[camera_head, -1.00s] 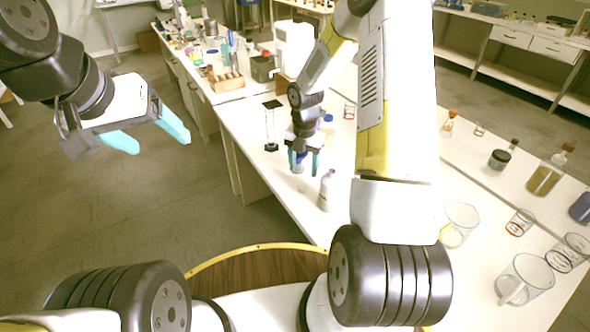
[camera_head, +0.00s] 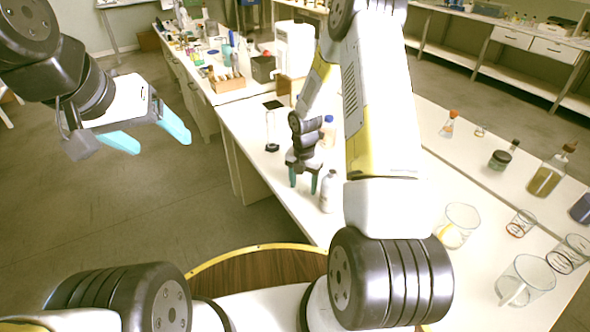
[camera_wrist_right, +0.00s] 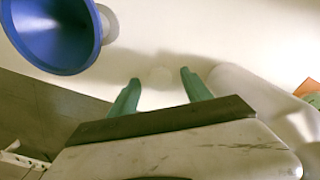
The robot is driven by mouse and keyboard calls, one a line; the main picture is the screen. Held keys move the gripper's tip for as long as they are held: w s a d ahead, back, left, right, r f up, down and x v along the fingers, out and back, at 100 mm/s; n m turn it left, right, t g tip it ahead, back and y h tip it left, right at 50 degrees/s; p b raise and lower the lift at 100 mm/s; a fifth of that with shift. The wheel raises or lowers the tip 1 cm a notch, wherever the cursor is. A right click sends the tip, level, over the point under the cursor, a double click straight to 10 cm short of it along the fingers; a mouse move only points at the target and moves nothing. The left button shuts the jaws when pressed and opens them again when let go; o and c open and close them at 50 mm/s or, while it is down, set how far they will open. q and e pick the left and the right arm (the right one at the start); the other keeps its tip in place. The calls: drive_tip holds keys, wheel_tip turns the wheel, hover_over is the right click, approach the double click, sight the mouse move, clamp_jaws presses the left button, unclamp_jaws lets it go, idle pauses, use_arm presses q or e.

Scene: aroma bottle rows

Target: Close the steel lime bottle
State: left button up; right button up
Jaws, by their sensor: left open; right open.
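A pale grey-white bottle (camera_head: 328,192) stands upright on the bench, close to the right of my right gripper. I cannot tell from its top whether it is capped. My right gripper (camera_head: 303,187) points down over the bench with its teal fingers apart. A pale blurred shape (camera_wrist_right: 245,95), probably the bottle, is right beside the right finger there. A blue round, cone-like piece (camera_wrist_right: 55,30) is at the top left. My left gripper (camera_head: 155,138) is open and empty over the floor.
A blue-capped bottle (camera_head: 328,130) stands behind my right gripper. A tall glass cylinder (camera_head: 271,130) stands to its left. Glass beakers (camera_head: 459,225) and several coloured bottles, one olive-green (camera_head: 545,176), are on the right. The bench edge is left of the gripper.

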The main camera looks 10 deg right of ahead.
sight(303, 187)
drive_tip(key=shift+c, duration=0.3)
clamp_jaws()
drive_tip(key=shift+r, duration=0.1)
drive_tip(key=shift+r, duration=0.55)
wheel_tip(303, 187, up, 3)
drive_tip(key=shift+w+f, duration=0.1)
drive_tip(key=shift+f, duration=0.1)
drive_tip(key=s, duration=0.5)
drive_tip(key=s+a, duration=0.1)
drive_tip(key=s, duration=0.4)
drive_tip(key=s+a+r, duration=0.1)
drive_tip(key=s, duration=0.5)
drive_tip(key=shift+a, duration=0.25)
